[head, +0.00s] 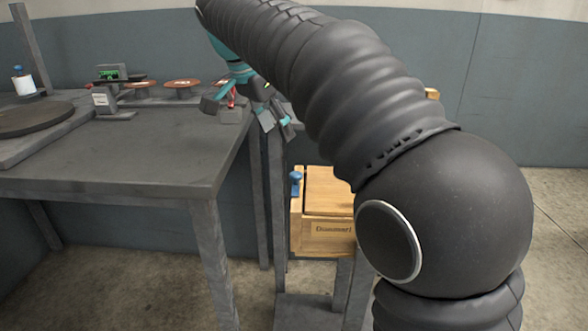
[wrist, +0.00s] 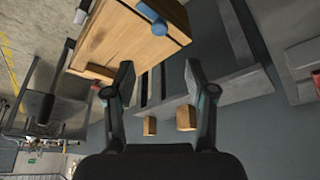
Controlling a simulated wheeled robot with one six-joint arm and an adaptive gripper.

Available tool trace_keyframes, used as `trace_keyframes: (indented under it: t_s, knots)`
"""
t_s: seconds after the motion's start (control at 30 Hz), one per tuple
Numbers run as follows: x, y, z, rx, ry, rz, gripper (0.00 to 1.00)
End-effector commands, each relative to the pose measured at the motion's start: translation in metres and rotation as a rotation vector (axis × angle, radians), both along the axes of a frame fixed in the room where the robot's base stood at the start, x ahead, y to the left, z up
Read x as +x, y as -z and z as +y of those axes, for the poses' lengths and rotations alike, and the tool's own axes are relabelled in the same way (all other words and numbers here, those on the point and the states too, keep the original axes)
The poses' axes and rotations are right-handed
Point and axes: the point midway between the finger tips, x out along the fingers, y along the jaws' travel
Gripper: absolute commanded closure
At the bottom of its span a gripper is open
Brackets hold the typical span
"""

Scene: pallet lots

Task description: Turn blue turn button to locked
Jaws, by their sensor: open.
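The blue turn button (head: 296,180) sits at the top left edge of a wooden box (head: 325,236) that carries a printed label. In the wrist view the blue button (wrist: 156,22) shows near the top, on the wooden box (wrist: 122,40), beyond my fingertips. My gripper (wrist: 165,75) is open, with nothing between its fingers, and is apart from the button. In the head view my gripper (head: 255,105) is above and left of the box, near the table's right edge. My arm hides the right part of the box there.
A grey table (head: 130,155) stands left of the box. It carries a round dark turntable (head: 35,118), a white bottle (head: 23,82), a device with a green display (head: 110,73) and brown discs (head: 182,83). Bare floor (head: 120,270) lies below.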

Motion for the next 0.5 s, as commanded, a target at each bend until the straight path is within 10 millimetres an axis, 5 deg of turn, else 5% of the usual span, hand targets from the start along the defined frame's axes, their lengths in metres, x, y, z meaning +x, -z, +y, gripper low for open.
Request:
trace_keyframes:
  t_s: [0.5]
  knots:
    - [0.024,0.087,-0.027,-0.001,0.0,0.002,0.44]
